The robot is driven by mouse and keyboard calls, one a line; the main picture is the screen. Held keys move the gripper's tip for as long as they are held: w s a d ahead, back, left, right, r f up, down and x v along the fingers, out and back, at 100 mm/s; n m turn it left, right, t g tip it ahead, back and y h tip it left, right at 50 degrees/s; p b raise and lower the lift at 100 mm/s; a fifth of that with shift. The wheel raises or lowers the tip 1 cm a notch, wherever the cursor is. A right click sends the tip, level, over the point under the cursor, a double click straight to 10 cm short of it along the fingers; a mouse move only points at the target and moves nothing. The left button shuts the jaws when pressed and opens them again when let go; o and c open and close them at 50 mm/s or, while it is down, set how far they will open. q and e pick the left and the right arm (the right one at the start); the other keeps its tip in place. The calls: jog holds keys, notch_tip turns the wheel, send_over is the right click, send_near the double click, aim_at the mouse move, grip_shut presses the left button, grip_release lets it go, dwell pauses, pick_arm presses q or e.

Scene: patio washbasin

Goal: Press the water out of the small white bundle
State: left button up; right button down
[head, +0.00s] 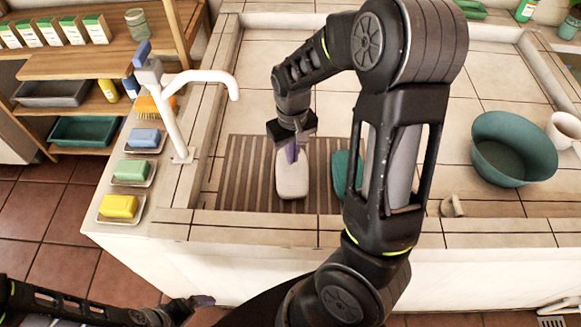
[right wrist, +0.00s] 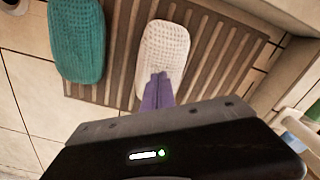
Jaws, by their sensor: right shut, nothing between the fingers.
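The small white bundle (head: 292,178) is a flat, rounded, waffle-textured pad lying on the brown ribbed rack in the basin; it also shows in the right wrist view (right wrist: 165,48). My right gripper (head: 291,154) is shut and empty, its purple fingertips pointing down at the bundle's far half. In the right wrist view the closed tips (right wrist: 158,80) overlap the bundle's near end; whether they touch it I cannot tell. My left gripper (head: 203,301) is low at the bottom left, away from the basin, and its jaws are unclear.
A teal bundle (right wrist: 77,40) lies beside the white one, partly behind my right arm in the head view. The ribbed rack (head: 237,180) lies under both. A white tap (head: 180,100) and soap dishes line the left ledge. A teal bowl (head: 513,148) stands at right.

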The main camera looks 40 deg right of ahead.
notch_tip(320, 180, up, 6)
jog(key=p, duration=0.3)
jog(key=shift+w+f+p, duration=0.1)
jog(key=shift+f+p, duration=0.15)
jog(key=shift+p, duration=0.15)
